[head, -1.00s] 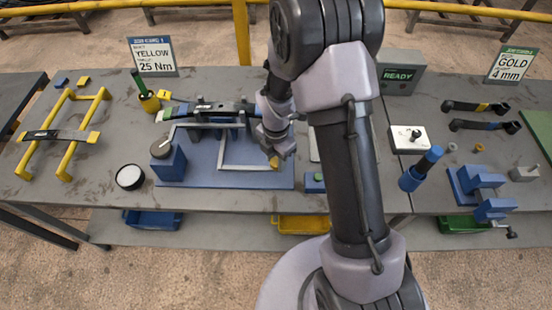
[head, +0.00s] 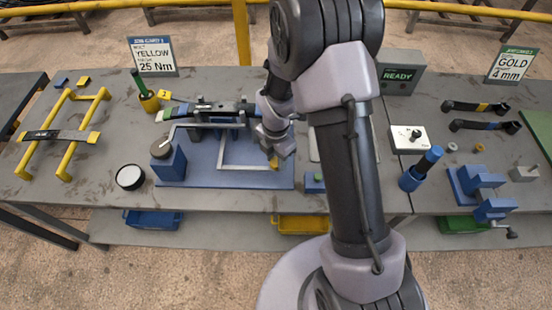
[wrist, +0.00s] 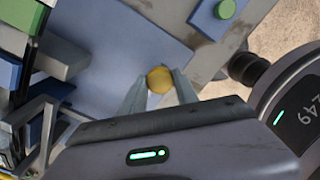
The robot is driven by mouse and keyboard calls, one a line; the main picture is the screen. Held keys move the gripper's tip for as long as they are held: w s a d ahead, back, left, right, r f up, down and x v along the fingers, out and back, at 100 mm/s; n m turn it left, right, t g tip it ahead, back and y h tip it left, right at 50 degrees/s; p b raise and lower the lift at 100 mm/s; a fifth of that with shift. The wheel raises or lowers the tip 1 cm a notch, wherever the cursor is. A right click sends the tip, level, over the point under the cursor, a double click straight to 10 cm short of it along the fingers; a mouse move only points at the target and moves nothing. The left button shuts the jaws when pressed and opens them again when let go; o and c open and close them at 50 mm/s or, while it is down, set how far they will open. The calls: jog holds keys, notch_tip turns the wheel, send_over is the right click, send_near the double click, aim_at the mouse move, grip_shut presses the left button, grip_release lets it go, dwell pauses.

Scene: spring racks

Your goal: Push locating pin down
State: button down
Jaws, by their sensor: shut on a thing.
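The locating pin (wrist: 160,79) shows as a yellow round head between my fingertips in the wrist view. In the head view a small yellow bit of it (head: 274,164) shows just below my gripper (head: 275,152), over the right part of the blue fixture plate (head: 200,172). In the wrist view my gripper (wrist: 159,88) is shut on the pin's head, one finger on each side. The pin's lower part is hidden, so I cannot tell how deep it sits.
A blue block with a green button (head: 314,182) is to the right. A white round dish (head: 130,177) sits left of the plate.

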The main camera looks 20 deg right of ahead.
notch_tip(320, 180, down, 4)
jog(key=b, duration=0.2)
jog(key=shift+s+f+b, duration=0.1)
jog(key=shift+b, duration=0.3)
jog(key=c, duration=1)
grip_release()
jog(key=shift+o, duration=0.2)
notch_tip(320, 180, up, 18)
jog(key=p, duration=0.5)
jog(key=shift+f, duration=0.2)
